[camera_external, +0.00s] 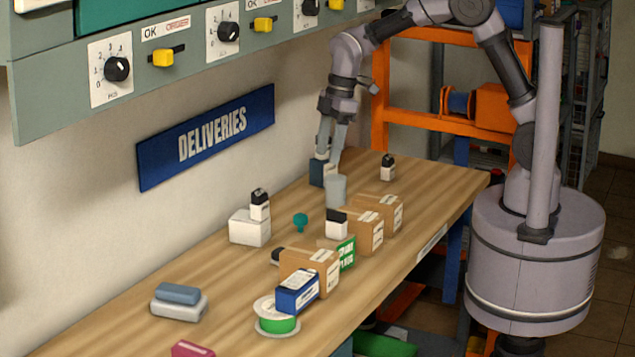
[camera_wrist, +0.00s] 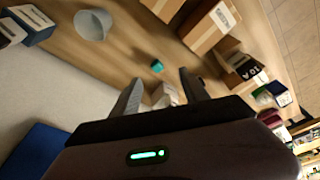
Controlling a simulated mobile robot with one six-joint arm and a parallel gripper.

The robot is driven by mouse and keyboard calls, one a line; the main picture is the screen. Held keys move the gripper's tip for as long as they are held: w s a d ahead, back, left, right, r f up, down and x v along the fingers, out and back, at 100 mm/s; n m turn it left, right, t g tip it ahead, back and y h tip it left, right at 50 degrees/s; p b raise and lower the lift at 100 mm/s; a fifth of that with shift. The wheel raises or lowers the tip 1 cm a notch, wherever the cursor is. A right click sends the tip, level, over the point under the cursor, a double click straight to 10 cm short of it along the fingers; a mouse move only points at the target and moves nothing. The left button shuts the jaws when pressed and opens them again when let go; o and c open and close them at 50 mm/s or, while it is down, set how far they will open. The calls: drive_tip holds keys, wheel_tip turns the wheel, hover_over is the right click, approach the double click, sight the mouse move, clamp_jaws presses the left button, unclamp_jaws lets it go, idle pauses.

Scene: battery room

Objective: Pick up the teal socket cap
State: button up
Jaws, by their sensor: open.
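My gripper (camera_external: 330,155) is open, pointing down above the back part of the bench, and is to the right of and beyond the cap in the external view. In the wrist view my gripper (camera_wrist: 160,80) has its fingers spread with nothing held between them. The cap is apart from both fingers.
A grey cup (camera_external: 336,190) stands below my gripper. Cardboard boxes (camera_external: 382,213) and a black-capped white bottle (camera_external: 336,224) lie right of the cap. A green spool (camera_external: 277,322) and blue box (camera_external: 297,291) are nearer. The wall with the blue DELIVERIES sign (camera_external: 207,137) borders the bench.

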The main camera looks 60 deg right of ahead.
sight(301, 215)
drive_tip(key=w+a+f+n, duration=0.1)
drive_tip(key=f, duration=0.2)
drive_tip(key=w+a+f+n, duration=0.1)
drive_tip(key=w+f+n, duration=0.1)
drive_tip(key=f, duration=0.1)
drive_tip(key=w+a+f+n+g, duration=0.1)
drive_tip(key=w+a+f, duration=0.1)
drive_tip(key=f, duration=0.1)
drive_tip(key=shift+f+n+h, duration=0.2)
drive_tip(key=shift+n+h, duration=0.1)
drive_tip(key=shift+n, duration=0.1)
drive_tip(key=f, duration=0.2)
drive_tip(key=f+b, duration=0.1)
drive_tip(key=f, duration=0.2)
drive_tip(key=f+b, duration=0.1)
drive_tip(key=f, duration=0.1)
drive_tip(key=shift+a+f, duration=0.25)
drive_tip(key=shift+a, duration=0.1)
clamp_jaws()
